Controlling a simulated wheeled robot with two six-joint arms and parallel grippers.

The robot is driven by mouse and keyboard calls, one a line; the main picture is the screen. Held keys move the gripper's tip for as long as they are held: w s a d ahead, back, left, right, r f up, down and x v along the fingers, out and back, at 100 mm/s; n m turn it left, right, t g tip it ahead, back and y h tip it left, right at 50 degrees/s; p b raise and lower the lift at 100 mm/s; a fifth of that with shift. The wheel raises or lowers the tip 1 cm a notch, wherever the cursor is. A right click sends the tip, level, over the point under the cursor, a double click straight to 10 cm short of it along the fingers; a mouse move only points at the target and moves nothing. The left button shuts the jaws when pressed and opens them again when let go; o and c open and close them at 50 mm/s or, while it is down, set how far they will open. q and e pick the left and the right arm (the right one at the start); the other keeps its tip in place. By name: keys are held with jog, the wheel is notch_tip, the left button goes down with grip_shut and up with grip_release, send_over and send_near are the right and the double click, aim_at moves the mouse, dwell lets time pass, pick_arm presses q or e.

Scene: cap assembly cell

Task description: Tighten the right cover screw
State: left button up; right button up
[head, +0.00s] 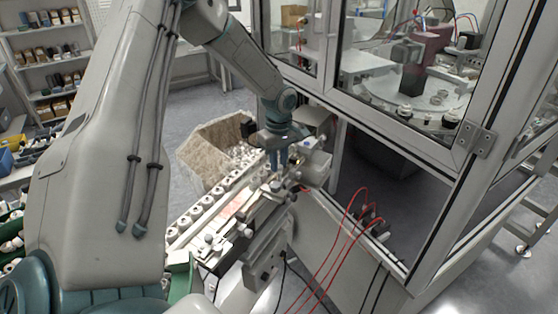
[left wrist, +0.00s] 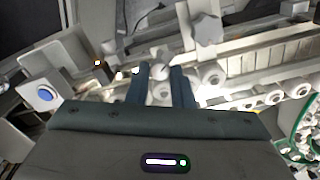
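My left gripper (head: 277,168) points down over the far end of the cap feed rail. Its two fingers stand apart, and a small pale knob (head: 275,186) shows just below the tips. In the left wrist view, white round parts show between the fingers of the left gripper (left wrist: 160,72); I see no clear contact with them. A grey star-shaped knob (left wrist: 207,28) stands up beyond the fingers, to the right. Another pale knob (head: 208,239) sits at the near end of the rail. I cannot tell which knob is the right cover screw. My right gripper is not in view.
A row of white caps (head: 208,201) lies along the rail. A bin (head: 205,150) stands behind it. The framed glass machine cell (head: 400,150) rises close on the right, with red hoses (head: 345,230) below. A blue button (left wrist: 45,95) shows in the left wrist view.

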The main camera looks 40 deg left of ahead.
pick_arm(q)
grip_shut()
jog(key=shift+w+m+b, duration=0.1)
jog(key=shift+m+b, duration=0.4)
jog(key=shift+b, duration=0.2)
jog(key=shift+m+b, duration=1.4)
jog(key=shift+b, duration=0.35)
jog(key=shift+m+b, duration=0.75)
jog(key=shift+m, duration=0.35)
jog(key=shift+w+r+m+b, duration=0.1)
jog(key=shift+m+b, duration=0.4)
jog(key=shift+m, duration=0.8)
jog(key=shift+m+b, duration=0.3)
jog(key=shift+m, duration=3.5)
jog(key=shift+d+r+m, duration=0.1)
jog(key=shift+m, duration=4.1)
